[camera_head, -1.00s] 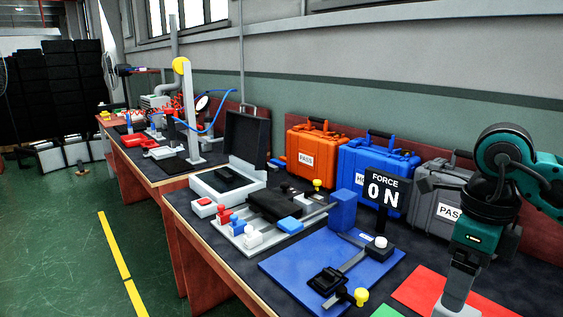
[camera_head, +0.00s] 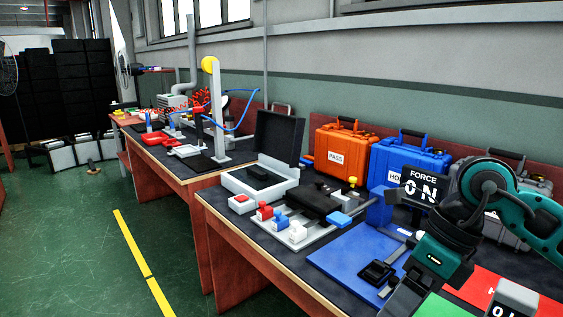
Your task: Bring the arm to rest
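My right arm comes in from the right edge, teal and black. Its wrist hangs over the front right of the near workbench (camera_head: 240,232), above the blue mat (camera_head: 335,256). My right gripper (camera_head: 398,300) points down at the bottom edge. Its fingertips are cut off or too unclear to show whether it is open or shut, and no held thing can be made out. My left gripper is not in view.
A black device (camera_head: 377,272) lies on the blue mat. A FORCE ON sign (camera_head: 421,187), orange case (camera_head: 337,150), blue case (camera_head: 408,166) and grey case (camera_head: 505,235) stand behind.

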